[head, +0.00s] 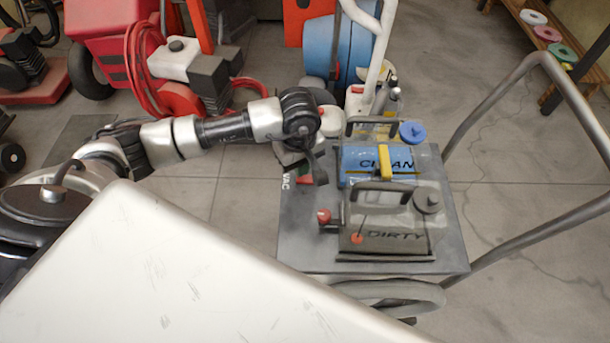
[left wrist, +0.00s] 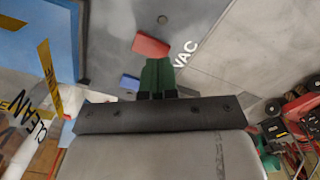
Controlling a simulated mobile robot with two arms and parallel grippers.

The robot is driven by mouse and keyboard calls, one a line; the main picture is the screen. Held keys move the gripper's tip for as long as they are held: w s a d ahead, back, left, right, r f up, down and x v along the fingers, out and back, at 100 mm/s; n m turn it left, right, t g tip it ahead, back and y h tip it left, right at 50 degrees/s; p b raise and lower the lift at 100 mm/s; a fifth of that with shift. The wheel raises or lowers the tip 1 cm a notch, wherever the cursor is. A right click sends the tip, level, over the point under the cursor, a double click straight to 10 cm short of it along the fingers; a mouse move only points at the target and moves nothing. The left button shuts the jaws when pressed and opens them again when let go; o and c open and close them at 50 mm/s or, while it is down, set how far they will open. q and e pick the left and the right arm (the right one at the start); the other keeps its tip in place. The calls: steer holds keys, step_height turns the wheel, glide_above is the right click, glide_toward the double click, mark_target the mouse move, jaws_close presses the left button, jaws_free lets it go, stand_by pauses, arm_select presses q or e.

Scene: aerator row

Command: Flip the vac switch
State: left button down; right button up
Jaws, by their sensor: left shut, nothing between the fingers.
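The vac switch is a red rocker (left wrist: 150,47) beside the "VAC" lettering (left wrist: 186,53) on the grey deck. My left gripper (left wrist: 157,66) is shut and empty, with its green-tinted fingertips right at the rocker's near edge; I cannot tell whether they touch. In the head view my left gripper (head: 319,178) hangs over the left edge of the cart deck (head: 300,240), next to the "VAC" lettering (head: 286,183). My right gripper is not in view.
A blue rocker (left wrist: 130,82) lies left of my fingers. A blue "CLEAN" tank (head: 365,165) and a grey "DIRTY" tank (head: 385,240) stand on the deck to the right. A cart handle (head: 480,110) rises at right. Red machines (head: 95,40) stand behind my arm.

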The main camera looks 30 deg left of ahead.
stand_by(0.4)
arm_select(q)
steer(key=shift+f, duration=0.1)
steer(key=shift+f+b, duration=1.25)
steer(key=shift+b, duration=0.05)
stand_by(0.7)
steer(key=shift+r+p, duration=0.6)
steer(key=shift+r, duration=0.3)
steer(key=shift+r+p, duration=1.35)
steer(key=shift+r, duration=1.35)
